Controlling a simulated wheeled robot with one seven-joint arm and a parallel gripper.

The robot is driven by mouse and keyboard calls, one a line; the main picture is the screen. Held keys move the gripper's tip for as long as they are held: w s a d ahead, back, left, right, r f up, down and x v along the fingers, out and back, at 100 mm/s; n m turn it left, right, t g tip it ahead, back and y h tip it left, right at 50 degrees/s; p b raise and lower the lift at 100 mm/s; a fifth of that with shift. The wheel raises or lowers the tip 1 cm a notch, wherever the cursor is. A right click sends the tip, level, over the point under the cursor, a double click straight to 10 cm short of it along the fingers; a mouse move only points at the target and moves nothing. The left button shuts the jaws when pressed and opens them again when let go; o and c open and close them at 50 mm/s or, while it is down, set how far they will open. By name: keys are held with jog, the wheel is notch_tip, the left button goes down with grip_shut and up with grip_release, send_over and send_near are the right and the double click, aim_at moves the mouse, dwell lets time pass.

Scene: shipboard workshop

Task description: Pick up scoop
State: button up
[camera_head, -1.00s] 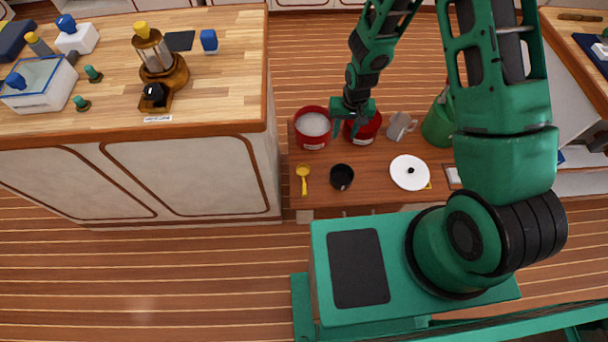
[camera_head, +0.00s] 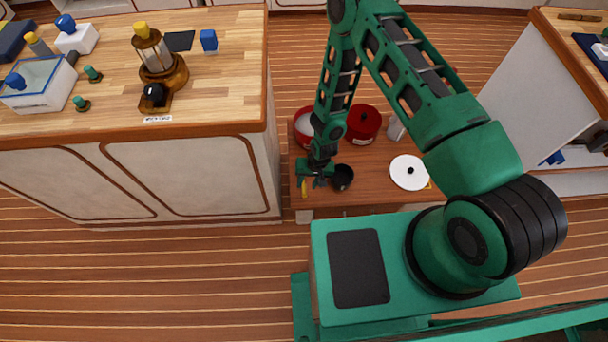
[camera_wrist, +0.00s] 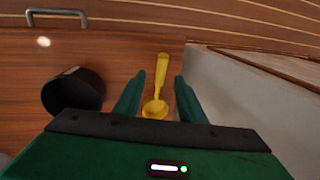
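The yellow scoop (camera_wrist: 158,90) lies on the low brown table, between my two green fingers in the wrist view. Its handle points away from my gripper and its bowl is near the fingertips. In the head view only a bit of the scoop's handle (camera_head: 304,188) shows, as my gripper (camera_head: 317,176) covers the rest from above. My gripper also shows in the wrist view (camera_wrist: 159,88), with its fingers apart on either side of the scoop. I see no contact with the scoop, and the exact height above the table is unclear.
A black cup (camera_head: 342,177) stands close beside my gripper. A white lid (camera_head: 409,172) lies to the right. The pale cabinet side (camera_wrist: 232,105) rises close by the scoop.

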aim_at(305, 188)
jog(key=shift+w+a+f, duration=0.1)
jog(key=shift+a+f, duration=0.1)
jog(key=shift+f, duration=0.75)
jog(key=shift+s+a+f, duration=0.1)
jog(key=shift+a+f, duration=0.1)
jog(key=shift+f, duration=0.8)
jog(key=shift+w+a+f, duration=0.1)
jog(key=shift+a+f, duration=0.1)
jog(key=shift+f, duration=0.75)
grip_shut()
